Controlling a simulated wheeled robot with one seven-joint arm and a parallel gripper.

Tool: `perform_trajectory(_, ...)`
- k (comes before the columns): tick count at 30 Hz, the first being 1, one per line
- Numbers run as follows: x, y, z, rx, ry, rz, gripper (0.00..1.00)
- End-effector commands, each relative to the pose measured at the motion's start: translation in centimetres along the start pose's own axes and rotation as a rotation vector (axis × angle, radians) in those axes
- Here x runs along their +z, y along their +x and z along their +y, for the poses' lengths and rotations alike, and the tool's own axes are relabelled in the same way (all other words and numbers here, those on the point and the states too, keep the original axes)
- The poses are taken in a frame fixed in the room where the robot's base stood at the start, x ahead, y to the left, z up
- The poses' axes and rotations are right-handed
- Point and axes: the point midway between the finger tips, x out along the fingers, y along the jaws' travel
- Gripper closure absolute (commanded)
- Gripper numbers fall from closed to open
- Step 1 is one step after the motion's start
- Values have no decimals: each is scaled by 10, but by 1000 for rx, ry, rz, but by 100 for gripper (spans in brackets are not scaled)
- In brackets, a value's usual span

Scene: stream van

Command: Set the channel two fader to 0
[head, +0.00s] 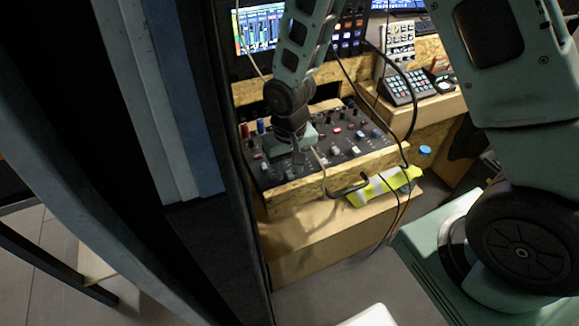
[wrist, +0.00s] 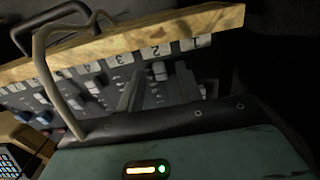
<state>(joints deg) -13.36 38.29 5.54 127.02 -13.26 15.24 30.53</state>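The mixer (head: 352,150) is a dark panel in a wooden frame. In the wrist view its white strip carries upside-down numbers, with 2 (wrist: 155,53) near the middle. The channel two fader (wrist: 160,71) has a pale cap close to that label. My gripper (wrist: 160,88) is open over the panel, its two dark fingers apart. The cap shows in the gap between them, beyond the tips; I cannot tell whether they touch it. In the head view my gripper (head: 298,158) is low over the mixer's left front, and the faders there are hidden.
Neighbouring fader caps (wrist: 125,73) stand close by. A grey cable (wrist: 50,80) loops over the mixer edge. A yellow-white object (head: 385,186) and a black hook (head: 347,190) are at the mixer's front. A keypad (head: 407,87) stands behind right. A dark partition edge is at left.

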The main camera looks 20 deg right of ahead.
Motion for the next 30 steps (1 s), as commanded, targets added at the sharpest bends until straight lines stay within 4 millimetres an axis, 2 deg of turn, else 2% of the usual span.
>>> perform_trajectory(9,0,3,0,0,0,1,65)
perform_trajectory(10,0,3,0,0,0,1,67)
perform_trajectory(13,0,3,0,0,0,1,95)
perform_trajectory(14,0,3,0,0,0,1,100)
perform_trajectory(20,-5,2,0,0,0,2,100)
perform_trajectory(27,-42,2,0,-1,2,2,100)
perform_trajectory(30,-48,2,0,-1,1,1,100)
